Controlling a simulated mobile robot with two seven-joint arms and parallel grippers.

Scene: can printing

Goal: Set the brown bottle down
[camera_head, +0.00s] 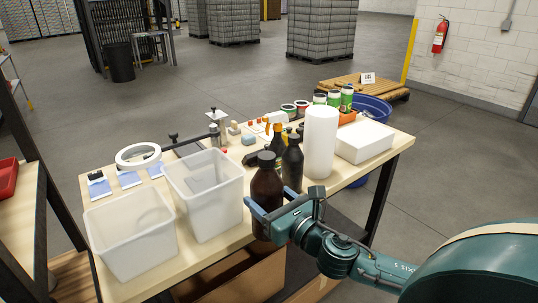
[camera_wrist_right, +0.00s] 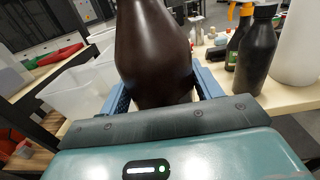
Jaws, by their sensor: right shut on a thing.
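The brown bottle (camera_head: 266,188) is upright at the front edge of the wooden table (camera_head: 238,240), just right of the white bins. My right gripper (camera_head: 262,212) is shut around its lower body. In the right wrist view the brown bottle (camera_wrist_right: 155,55) stands between the blue fingers (camera_wrist_right: 160,92), its top cut off by the frame. Its base is hidden, so I cannot tell whether it touches the table. My left gripper is not in view.
A black bottle (camera_head: 292,163) stands close behind and right of the brown one. A white cylinder (camera_head: 320,140) and a white box (camera_head: 364,141) are further right. Two white bins (camera_head: 132,235) (camera_head: 204,192) stand left. A cardboard box (camera_head: 240,275) is below the table.

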